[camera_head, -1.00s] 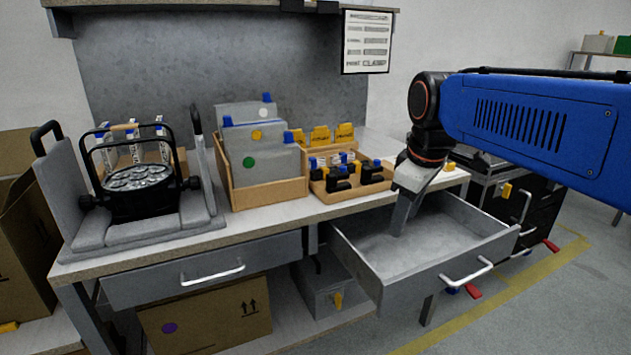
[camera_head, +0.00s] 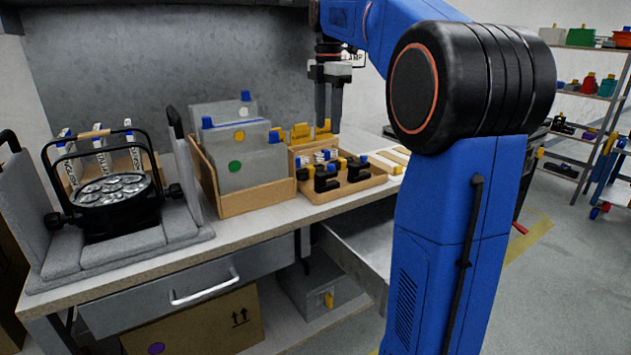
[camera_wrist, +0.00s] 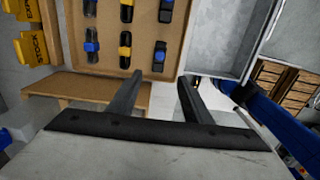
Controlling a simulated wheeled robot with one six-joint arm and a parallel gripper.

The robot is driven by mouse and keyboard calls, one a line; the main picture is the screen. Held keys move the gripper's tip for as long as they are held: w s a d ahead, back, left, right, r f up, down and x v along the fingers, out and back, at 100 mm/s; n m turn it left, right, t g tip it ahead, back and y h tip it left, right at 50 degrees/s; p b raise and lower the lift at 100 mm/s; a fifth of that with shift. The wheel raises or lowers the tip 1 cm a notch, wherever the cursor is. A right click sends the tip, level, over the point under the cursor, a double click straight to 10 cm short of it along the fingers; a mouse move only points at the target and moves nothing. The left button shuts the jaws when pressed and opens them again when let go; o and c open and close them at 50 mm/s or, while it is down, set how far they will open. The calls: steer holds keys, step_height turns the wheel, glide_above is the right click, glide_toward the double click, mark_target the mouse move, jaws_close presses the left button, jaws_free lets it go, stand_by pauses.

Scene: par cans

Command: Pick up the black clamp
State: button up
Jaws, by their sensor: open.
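Several black clamps with blue or yellow parts stand in a shallow wooden tray (camera_head: 347,190) on the bench; one black clamp (camera_head: 325,181) is near the tray's front. In the wrist view, black clamps with blue parts (camera_wrist: 160,53) and a black-and-yellow piece (camera_wrist: 125,40) lie in rows in the tray (camera_wrist: 145,45). Which one the task means, I cannot tell. My gripper (camera_head: 329,122) is above the tray, pointing down, with nothing between its fingers. In the wrist view its fingers (camera_wrist: 160,80) are apart, just short of the lower clamps in the picture.
A wooden box with grey cases (camera_head: 240,160) stands left of the tray, with yellow-labelled pieces (camera_head: 301,133) behind it. A black par can (camera_head: 117,192) sits in grey foam at the left. An open drawer (camera_head: 365,243) juts out below, partly hidden by my arm.

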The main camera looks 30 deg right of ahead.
mark_target(326, 172)
step_height(326, 172, down, 17)
steer(key=shift+w+f, duration=0.1)
stand_by(0.7)
jaws_close()
